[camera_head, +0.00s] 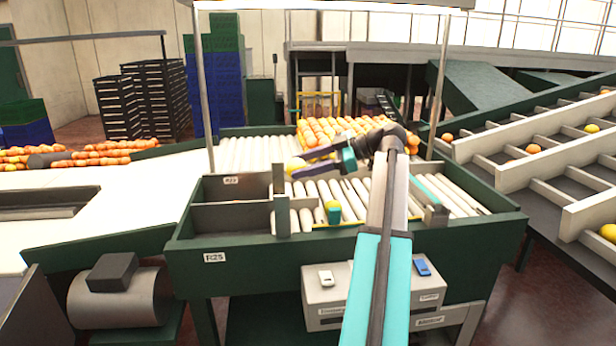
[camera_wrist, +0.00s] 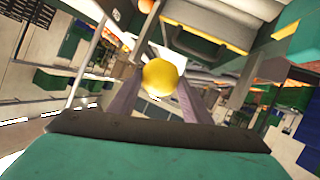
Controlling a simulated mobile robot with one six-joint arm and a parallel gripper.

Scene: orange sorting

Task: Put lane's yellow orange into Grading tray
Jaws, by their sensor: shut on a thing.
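My gripper (camera_head: 306,160) is over the left part of the roller lane, shut on a yellow orange (camera_head: 295,166). In the wrist view the yellow orange (camera_wrist: 160,77) sits between the two finger ends of my gripper (camera_wrist: 160,88). Another yellow-green fruit (camera_head: 333,206) is lower down on the rollers (camera_head: 352,200), just above a small teal block. I cannot tell for certain which container is the Grading tray. The green-walled frame has grey compartments (camera_head: 232,217) at its left, labelled R23 and R25.
A grey box (camera_head: 345,296) with small labels hangs on the front of the green frame. Grey posts (camera_head: 282,215) stand beside the compartments, close to my gripper. Many oranges (camera_head: 345,130) lie behind on the lane. A sloped conveyor (camera_head: 540,150) is at the right.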

